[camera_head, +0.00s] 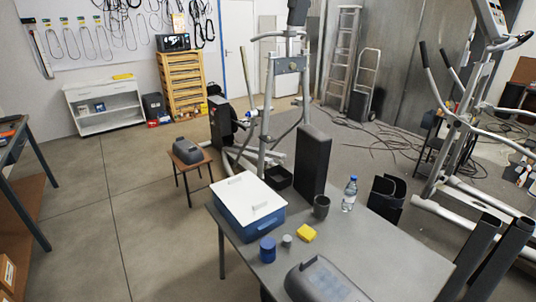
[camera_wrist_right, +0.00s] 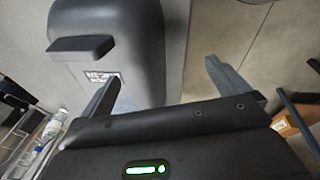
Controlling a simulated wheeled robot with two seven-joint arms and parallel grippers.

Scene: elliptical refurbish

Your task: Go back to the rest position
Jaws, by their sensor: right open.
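My right gripper (camera_wrist_right: 162,75) shows in the right wrist view with its two fingers spread wide apart. No object sits between the fingers. A dark grey rounded housing (camera_wrist_right: 118,50) with a small label lies beyond the left finger; I cannot tell whether they touch. My left gripper is in neither view. In the head view I cannot clearly make out either gripper.
Elliptical machines stand behind and right.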

